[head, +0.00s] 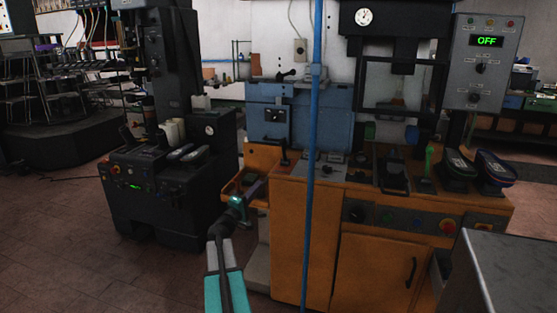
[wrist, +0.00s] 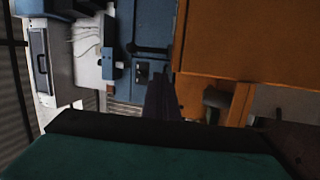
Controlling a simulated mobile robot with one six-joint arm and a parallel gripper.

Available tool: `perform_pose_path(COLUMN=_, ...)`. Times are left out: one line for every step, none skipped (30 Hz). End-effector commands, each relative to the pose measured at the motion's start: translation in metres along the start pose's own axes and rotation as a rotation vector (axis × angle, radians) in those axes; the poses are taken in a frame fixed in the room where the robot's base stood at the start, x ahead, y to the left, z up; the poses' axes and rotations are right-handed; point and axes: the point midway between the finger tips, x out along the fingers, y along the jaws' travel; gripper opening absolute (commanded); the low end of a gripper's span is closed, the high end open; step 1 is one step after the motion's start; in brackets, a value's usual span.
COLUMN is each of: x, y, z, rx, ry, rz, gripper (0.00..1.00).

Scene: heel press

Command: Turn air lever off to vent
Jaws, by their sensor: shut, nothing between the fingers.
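I cannot tell for sure which part is the air lever. A black handle (head: 286,75) stands on top of the blue cabinet (head: 262,100) behind the orange bench. A dark bar (wrist: 151,48) shows on the blue cabinet face (wrist: 133,22) in the wrist view; I cannot tell if it is the same part. My gripper (head: 260,184) is at the left end of the orange bench, apart from the handle and below it. Its dark purple fingers (wrist: 160,98) point up the wrist view, shut and empty.
A blue vertical pipe (head: 312,190) stands right of my arm. The orange bench (head: 340,270) carries a press, shoes and controls. A panel (head: 482,65) reads OFF in green. A black machine (head: 165,195) stands left, with open floor (head: 60,230) in front.

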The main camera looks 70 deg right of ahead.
Motion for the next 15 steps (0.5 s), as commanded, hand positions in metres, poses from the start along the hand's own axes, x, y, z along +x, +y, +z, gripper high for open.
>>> perform_pose_path(x=0.013, y=0.009, z=0.005, rx=-0.01, ry=0.001, rz=0.029, gripper=0.0)
perform_pose_path(x=0.018, y=0.015, z=0.006, rx=-0.016, ry=0.003, rz=0.044, gripper=0.0)
perform_pose_path(x=0.023, y=0.021, z=0.009, rx=-0.022, ry=0.006, rz=0.06, gripper=0.0)
perform_pose_path(x=0.027, y=0.024, z=0.01, rx=-0.025, ry=0.007, rz=0.069, gripper=0.0)
perform_pose_path(x=0.029, y=0.027, z=0.011, rx=-0.028, ry=0.009, rz=0.077, gripper=0.0)
perform_pose_path(x=0.031, y=0.03, z=0.011, rx=-0.031, ry=0.011, rz=0.084, gripper=0.0)
perform_pose_path(x=0.032, y=0.031, z=0.012, rx=-0.033, ry=0.012, rz=0.088, gripper=0.0)
perform_pose_path(x=0.033, y=0.032, z=0.012, rx=-0.034, ry=0.012, rz=0.09, gripper=0.0)
perform_pose_path(x=0.033, y=0.033, z=0.012, rx=-0.035, ry=0.012, rz=0.091, gripper=0.0)
perform_pose_path(x=0.033, y=0.033, z=0.013, rx=-0.035, ry=0.012, rz=0.092, gripper=0.0)
perform_pose_path(x=0.033, y=0.033, z=0.013, rx=-0.035, ry=0.012, rz=0.092, gripper=0.0)
perform_pose_path(x=0.033, y=0.033, z=0.013, rx=-0.035, ry=0.012, rz=0.091, gripper=0.0)
perform_pose_path(x=0.033, y=0.033, z=0.013, rx=-0.035, ry=0.012, rz=0.091, gripper=0.0)
perform_pose_path(x=0.033, y=0.033, z=0.013, rx=-0.035, ry=0.012, rz=0.091, gripper=0.0)
perform_pose_path(x=0.033, y=0.033, z=0.013, rx=-0.035, ry=0.012, rz=0.091, gripper=0.0)
